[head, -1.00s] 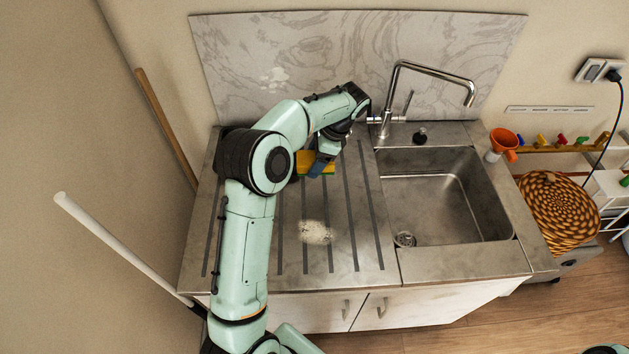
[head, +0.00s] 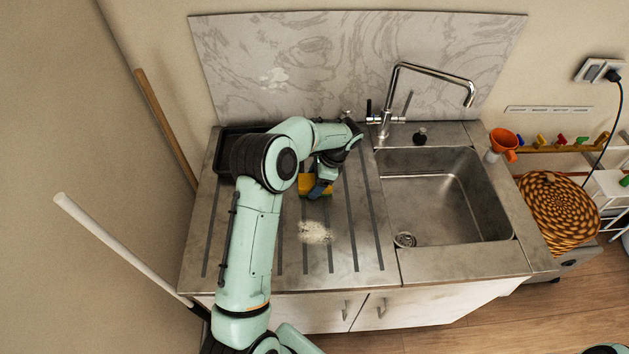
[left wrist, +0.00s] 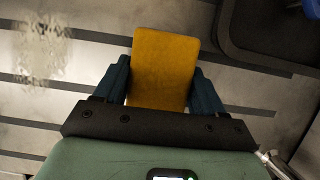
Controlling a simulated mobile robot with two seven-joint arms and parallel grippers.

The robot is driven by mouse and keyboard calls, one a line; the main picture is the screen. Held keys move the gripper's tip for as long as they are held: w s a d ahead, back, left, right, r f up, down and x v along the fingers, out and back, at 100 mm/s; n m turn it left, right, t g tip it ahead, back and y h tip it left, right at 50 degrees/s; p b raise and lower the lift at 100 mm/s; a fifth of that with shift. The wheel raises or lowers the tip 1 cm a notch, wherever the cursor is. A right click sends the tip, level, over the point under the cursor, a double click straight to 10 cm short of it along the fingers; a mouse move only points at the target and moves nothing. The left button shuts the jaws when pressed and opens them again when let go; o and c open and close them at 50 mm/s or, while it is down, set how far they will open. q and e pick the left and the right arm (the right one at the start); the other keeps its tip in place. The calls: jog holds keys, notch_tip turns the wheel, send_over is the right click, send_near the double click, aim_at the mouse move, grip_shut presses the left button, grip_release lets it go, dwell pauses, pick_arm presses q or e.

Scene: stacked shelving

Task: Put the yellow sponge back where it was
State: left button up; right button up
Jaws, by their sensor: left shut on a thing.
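The yellow sponge (left wrist: 163,65) is between the two dark blue fingers of my left gripper (left wrist: 160,85), which is shut on it. In the head view the sponge (head: 306,184) shows partly beside the left gripper (head: 320,188), over the ribbed drainboard behind a pale stain (head: 316,232). Whether the sponge touches the drainboard cannot be told. The stain (left wrist: 42,45) also shows at the upper left in the left wrist view. My right gripper is not in view.
A black tray (head: 230,160) stands at the back left of the drainboard, partly hidden by my arm. The sink (head: 440,195) and tall faucet (head: 392,95) are to the right. The front drainboard is clear.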

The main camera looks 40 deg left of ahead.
pick_arm(q)
jog(key=shift+f, duration=0.2)
jog(key=o, duration=0.9)
jog(key=shift+o, duration=0.2)
jog(key=shift+r, duration=0.1)
jog(key=v, duration=1.2)
jog(key=shift+r, duration=0.1)
jog(key=shift+d, duration=0.1)
